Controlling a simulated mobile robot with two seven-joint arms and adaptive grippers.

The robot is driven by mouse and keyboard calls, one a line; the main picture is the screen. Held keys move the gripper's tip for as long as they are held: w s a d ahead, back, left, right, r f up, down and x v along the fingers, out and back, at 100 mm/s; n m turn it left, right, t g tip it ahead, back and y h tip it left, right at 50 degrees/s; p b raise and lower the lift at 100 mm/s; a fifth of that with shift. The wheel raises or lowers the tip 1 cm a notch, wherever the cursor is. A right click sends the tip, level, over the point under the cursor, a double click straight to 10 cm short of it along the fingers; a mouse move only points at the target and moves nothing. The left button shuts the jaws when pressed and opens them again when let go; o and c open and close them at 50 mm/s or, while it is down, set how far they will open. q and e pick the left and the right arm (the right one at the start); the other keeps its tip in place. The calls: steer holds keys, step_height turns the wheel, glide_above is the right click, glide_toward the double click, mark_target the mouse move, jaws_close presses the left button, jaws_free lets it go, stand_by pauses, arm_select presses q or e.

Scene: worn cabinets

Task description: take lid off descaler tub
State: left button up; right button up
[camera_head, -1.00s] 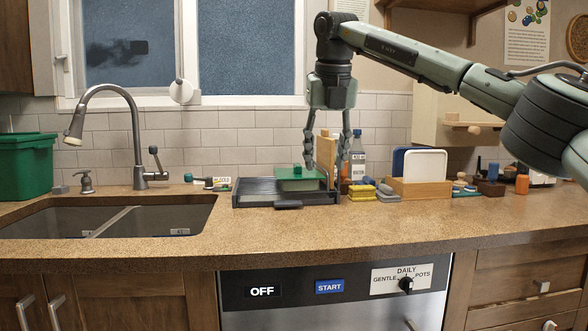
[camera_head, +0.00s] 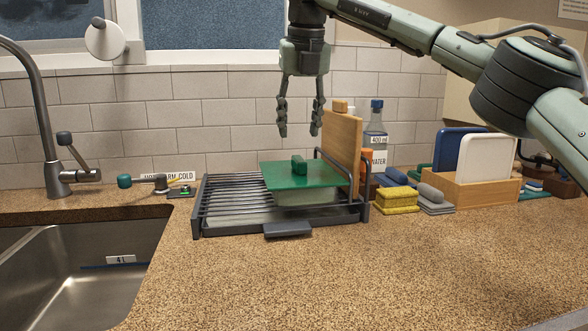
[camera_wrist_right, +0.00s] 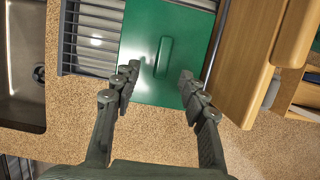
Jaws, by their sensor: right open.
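The descaler tub (camera_head: 306,197) is a pale box standing in the dark dish rack. Its flat green lid (camera_head: 280,178) lies on top, with a raised green bar handle (camera_head: 299,164) in the middle. My right gripper (camera_head: 299,134) is open and empty, pointing down above the lid, with a gap between fingertips and handle. In the right wrist view the lid (camera_wrist_right: 150,85) and its handle (camera_wrist_right: 164,57) show ahead of the open right gripper (camera_wrist_right: 158,74), the handle lying between the fingertips' lines. My left gripper is not in view.
The dish rack (camera_head: 225,197) surrounds the tub. A wooden board (camera_head: 342,150) stands upright close to the lid's right, with a water bottle (camera_head: 376,135) behind. The sink (camera_head: 75,275) is at left; the front counter is clear.

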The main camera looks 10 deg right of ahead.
mark_target(299, 158)
steer(key=shift+x, duration=0.9)
steer(key=shift+s+d+f, duration=0.1)
steer(key=shift+f, duration=0.25)
steer(key=x, duration=0.4)
steer(key=shift+w+d+f, duration=0.2)
steer(key=shift+w+f, duration=0.1)
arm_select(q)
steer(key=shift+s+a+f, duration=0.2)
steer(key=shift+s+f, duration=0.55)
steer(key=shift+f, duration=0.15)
arm_select(e)
jaws_close()
